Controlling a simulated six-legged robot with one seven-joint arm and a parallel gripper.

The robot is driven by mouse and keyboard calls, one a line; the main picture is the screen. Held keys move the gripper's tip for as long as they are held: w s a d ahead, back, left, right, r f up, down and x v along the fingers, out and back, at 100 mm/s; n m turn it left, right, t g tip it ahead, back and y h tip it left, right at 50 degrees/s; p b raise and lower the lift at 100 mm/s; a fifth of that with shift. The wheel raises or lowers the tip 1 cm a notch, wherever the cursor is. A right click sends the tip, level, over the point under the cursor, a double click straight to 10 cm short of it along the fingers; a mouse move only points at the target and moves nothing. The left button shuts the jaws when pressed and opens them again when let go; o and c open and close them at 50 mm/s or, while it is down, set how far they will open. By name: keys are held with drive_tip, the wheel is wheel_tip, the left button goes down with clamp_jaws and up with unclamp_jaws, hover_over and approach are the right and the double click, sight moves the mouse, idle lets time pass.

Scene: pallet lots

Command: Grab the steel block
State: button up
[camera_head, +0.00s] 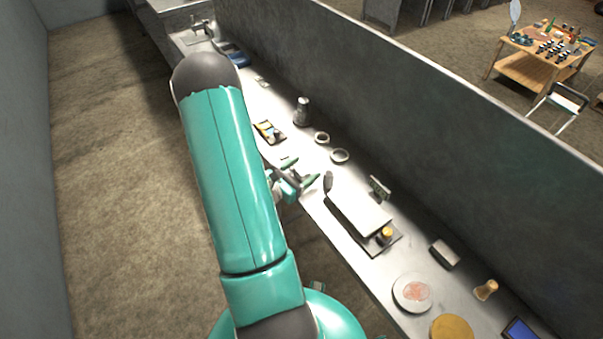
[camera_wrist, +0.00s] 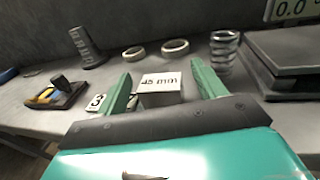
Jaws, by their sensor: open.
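A small grey metal block marked "45 mm" (camera_wrist: 160,98) sits on the bench in the wrist view, between and just beyond my two green fingers. My gripper (camera_wrist: 161,72) is open, with a finger on either side of the block; I cannot tell whether either touches it. Another grey block (camera_head: 445,253) lies farther right on the bench in the head view.
A scale (camera_wrist: 288,50) and a coil spring (camera_wrist: 222,52) stand close on the right. Two rings (camera_wrist: 133,53) (camera_wrist: 175,47) and a stepped cylinder (camera_wrist: 85,48) are behind. A dark tray (camera_wrist: 72,100) and a "3" tag (camera_wrist: 95,101) lie left. A wall (camera_head: 400,120) backs the bench.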

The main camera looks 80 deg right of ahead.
drive_tip(key=c, duration=1.3)
drive_tip(key=shift+r, duration=0.1)
